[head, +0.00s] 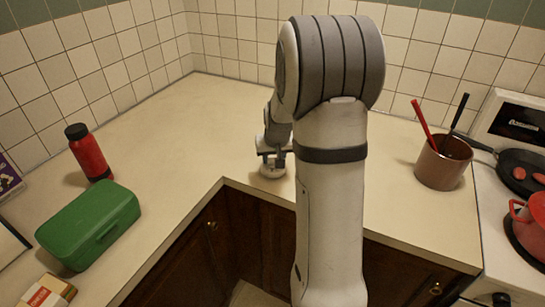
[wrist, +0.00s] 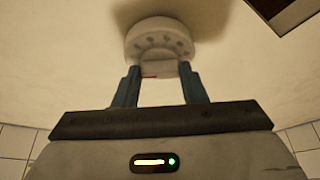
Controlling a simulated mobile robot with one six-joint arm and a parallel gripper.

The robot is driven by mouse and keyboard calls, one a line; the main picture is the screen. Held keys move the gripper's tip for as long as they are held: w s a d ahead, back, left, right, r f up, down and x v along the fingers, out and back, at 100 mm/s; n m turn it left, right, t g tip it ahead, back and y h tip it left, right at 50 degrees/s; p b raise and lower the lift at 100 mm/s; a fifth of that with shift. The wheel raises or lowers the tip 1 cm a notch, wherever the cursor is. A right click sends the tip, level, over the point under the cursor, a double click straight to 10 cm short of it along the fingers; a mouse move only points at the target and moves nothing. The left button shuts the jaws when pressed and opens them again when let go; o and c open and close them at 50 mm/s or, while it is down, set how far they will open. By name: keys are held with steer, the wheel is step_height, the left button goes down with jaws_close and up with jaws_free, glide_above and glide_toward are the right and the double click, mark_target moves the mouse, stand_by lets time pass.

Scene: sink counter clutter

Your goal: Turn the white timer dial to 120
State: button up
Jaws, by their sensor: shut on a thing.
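The white timer (head: 272,170) stands on the beige counter near its inner corner edge, mostly hidden by my gripper in the head view. In the wrist view the timer (wrist: 160,42) shows a round body with marks around it and a narrower knob part toward me. A small red mark shows near the left finger. My gripper (wrist: 160,72) has its two blue-grey fingers on either side of the knob part, shut on it. My gripper (head: 274,157) is also seen from above at the timer in the head view. The numbers are too small to read.
A red bottle (head: 89,153) and a green box (head: 88,226) stand on the left counter. A brown pot (head: 442,168) with utensils stands at the right, beside the stove with a black pan (head: 515,163) and a red pot (head: 530,222). The back counter left of my arm is clear.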

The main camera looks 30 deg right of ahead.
steer(key=shift+m+h, duration=0.3)
steer(key=shift+m, duration=0.4)
steer(key=o, duration=1)
steer(key=shift+r, duration=0.1)
steer(key=b+v, duration=0.1)
steer(key=v, duration=0.6)
steer(key=shift+s+r, duration=0.15)
steer(key=shift+r, duration=0.1)
